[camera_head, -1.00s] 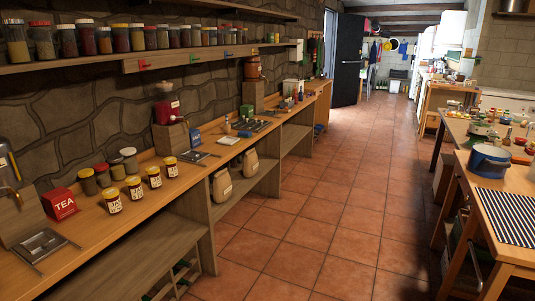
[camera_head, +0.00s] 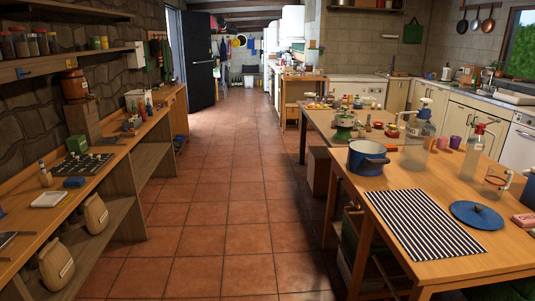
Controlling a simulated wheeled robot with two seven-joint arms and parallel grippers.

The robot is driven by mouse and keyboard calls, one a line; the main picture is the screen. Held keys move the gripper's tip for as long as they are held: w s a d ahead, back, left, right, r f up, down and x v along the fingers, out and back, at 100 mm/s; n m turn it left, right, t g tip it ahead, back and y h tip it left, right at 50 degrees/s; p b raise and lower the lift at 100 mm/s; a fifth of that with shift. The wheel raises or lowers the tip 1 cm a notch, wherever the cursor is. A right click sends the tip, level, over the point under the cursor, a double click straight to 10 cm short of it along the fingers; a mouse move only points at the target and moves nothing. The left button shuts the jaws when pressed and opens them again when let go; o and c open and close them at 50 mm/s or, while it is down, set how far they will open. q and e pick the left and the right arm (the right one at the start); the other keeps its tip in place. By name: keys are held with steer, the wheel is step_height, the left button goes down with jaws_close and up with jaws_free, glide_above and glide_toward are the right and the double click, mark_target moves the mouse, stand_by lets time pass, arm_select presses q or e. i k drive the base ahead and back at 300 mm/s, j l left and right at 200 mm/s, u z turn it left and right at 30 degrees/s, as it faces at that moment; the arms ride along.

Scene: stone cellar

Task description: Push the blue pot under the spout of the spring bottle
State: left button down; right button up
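The blue pot (camera_head: 367,158) stands upright on the near wooden table at the right, by its left edge, with a handle reaching right. Two clear pump-topped bottles stand to its right. The larger bottle (camera_head: 417,140) is just behind and right of the pot. The smaller bottle (camera_head: 474,152) is farther right, with its spout pointing right. I cannot tell which one is the spring bottle. The pot is not under the smaller bottle's spout. Neither of my grippers is in view.
A striped mat (camera_head: 421,222) lies in front of the pot. A blue lid (camera_head: 477,214) lies right of it, with a glass mug (camera_head: 496,180) behind. Pink and purple cups (camera_head: 448,142) stand between the bottles. The tiled floor (camera_head: 225,230) is clear between the table and the left counter.

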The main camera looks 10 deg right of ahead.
mark_target(366, 158)
steer(key=i+j+z, duration=0.1)
steer(key=i+z, duration=0.35)
steer(key=i+j+z, duration=0.45)
steer(key=i, duration=0.2)
steer(key=i+j+z, duration=1.1)
steer(key=j+z, duration=0.3)
steer(key=j, duration=0.35)
steer(key=i+j+z, duration=0.15)
steer(key=j, duration=0.55)
steer(key=k+l, duration=0.05)
